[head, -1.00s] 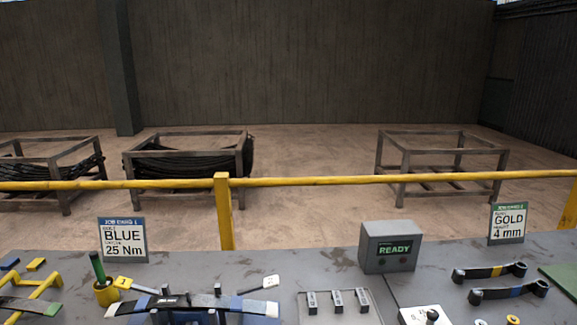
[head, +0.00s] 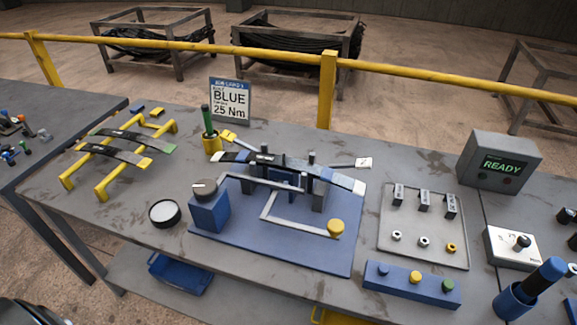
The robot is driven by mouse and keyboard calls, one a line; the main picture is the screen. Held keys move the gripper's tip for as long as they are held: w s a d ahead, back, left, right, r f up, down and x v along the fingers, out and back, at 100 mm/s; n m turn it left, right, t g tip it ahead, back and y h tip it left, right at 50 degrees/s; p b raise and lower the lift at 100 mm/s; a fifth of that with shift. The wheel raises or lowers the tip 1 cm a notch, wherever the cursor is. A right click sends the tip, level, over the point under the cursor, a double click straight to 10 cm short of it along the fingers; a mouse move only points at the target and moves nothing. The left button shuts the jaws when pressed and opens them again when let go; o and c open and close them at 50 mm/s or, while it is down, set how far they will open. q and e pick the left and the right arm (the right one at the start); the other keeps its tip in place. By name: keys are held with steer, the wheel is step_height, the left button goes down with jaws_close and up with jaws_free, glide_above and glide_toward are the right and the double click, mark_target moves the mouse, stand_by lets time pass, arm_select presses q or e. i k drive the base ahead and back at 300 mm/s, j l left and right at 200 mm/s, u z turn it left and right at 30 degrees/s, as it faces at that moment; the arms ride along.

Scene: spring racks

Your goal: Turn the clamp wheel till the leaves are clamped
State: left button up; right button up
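The leaves (head: 338,178) lie as a dark, slightly bowed stack with pale and blue ends across a clamp fixture on a blue base plate (head: 275,247). Grey upright posts stand around the middle of the stack. A dark round knob (head: 204,187) with a pale mark sits on a blue block at the plate's left. A bent grey bar in front of the leaves ends in a yellow knob (head: 336,228). I cannot tell which of these is the clamp wheel, or how tightly the leaves are held. Neither gripper is in view.
A yellow rack (head: 105,190) with more leaves stands left. A black round dish (head: 165,213) lies beside the plate. To the right are a tray (head: 422,250) of small parts, a blue button box (head: 413,284) and a grey READY box (head: 500,160). A BLUE 25 Nm card (head: 230,100) stands behind.

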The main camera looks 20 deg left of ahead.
mark_target(204, 189)
steer(key=u, duration=1.3)
